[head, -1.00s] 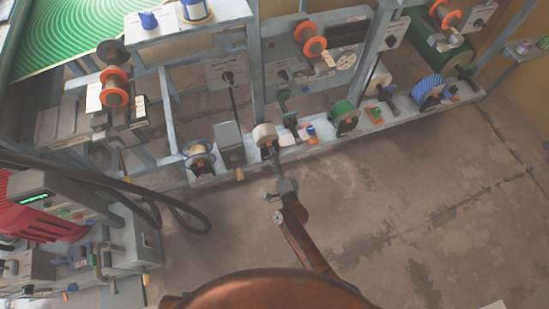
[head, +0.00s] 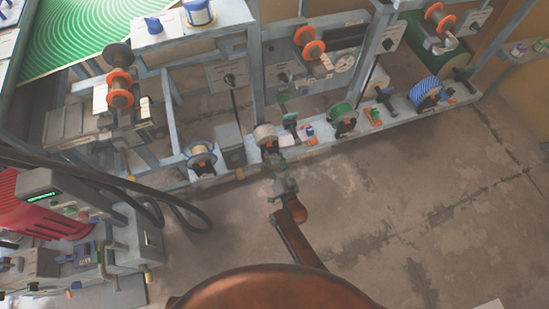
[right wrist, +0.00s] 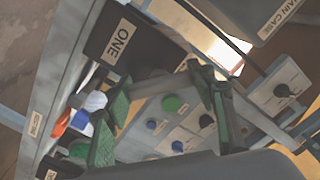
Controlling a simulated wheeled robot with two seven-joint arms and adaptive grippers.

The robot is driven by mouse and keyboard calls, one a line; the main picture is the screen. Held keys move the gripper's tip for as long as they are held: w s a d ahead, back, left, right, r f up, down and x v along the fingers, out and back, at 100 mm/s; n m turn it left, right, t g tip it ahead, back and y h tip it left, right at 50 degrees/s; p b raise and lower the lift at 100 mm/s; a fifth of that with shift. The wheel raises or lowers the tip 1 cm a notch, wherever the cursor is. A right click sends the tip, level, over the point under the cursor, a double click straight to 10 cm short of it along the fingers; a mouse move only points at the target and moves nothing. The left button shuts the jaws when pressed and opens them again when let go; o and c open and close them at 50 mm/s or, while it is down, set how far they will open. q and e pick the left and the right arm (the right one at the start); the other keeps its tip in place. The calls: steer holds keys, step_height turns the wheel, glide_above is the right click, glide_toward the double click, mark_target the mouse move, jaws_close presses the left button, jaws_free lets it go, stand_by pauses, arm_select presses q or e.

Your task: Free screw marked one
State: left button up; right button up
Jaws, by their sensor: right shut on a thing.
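A dark block with a label reading ONE (right wrist: 120,42) fills the upper left of the right wrist view. My right gripper (right wrist: 165,92) has a green-padded finger on each side of a grey bar (right wrist: 160,84), which looks like the handle of the screw marked one. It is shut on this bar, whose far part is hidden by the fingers. In the head view my right gripper (head: 271,165) reaches the front rail just below a pale spool (head: 265,136). My left gripper is not in view.
The rail (head: 325,141) carries several spools, including a green one (head: 343,115) and a blue striped one (head: 426,91). A grey box (head: 231,148) stands close left of my right gripper. Black hoses (head: 135,188) loop at the left.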

steer(key=shift+n, duration=0.4)
steer(key=o, duration=1.2)
steer(key=v, duration=1.2)
